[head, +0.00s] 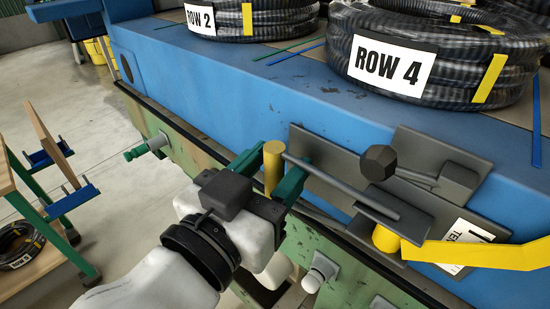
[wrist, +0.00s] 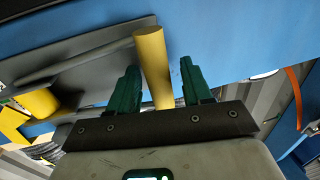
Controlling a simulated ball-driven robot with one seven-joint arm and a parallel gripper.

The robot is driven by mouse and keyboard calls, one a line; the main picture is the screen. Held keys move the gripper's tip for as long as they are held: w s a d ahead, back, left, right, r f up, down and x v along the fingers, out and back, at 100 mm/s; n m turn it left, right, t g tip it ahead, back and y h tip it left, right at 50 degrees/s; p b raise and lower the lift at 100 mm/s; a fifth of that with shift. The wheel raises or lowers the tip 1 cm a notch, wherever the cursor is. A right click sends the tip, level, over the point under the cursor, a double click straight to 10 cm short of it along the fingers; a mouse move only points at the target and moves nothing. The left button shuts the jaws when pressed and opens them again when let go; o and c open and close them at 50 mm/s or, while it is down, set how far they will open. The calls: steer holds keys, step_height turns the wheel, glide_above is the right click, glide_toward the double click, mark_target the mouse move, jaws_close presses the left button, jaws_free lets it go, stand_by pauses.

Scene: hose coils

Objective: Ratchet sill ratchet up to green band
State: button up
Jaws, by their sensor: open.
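The ratchet mechanism is a dark grey plate (head: 335,165) on the blue sill, with a grey lever bar (head: 345,188) and a dark knob (head: 378,162). A yellow cylindrical handle (head: 273,165) stands at the lever's left end. It also shows in the wrist view (wrist: 152,62). My gripper (head: 284,160) has its green fingers open on either side of this handle. In the wrist view my gripper (wrist: 160,66) shows gaps between the handle and both fingers. A yellow pivot (head: 386,240) sits at the lower right of the bar. I cannot make out a green band.
Black hose coils labelled ROW 2 (head: 250,22) and ROW 4 (head: 437,60) lie on top of the blue structure (head: 240,85). A long yellow bar (head: 480,254) extends right from the pivot. A green valve-like fitting (head: 148,147) juts out at left. Open floor lies at far left.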

steer(key=shift+c, duration=0.4)
jaws_close()
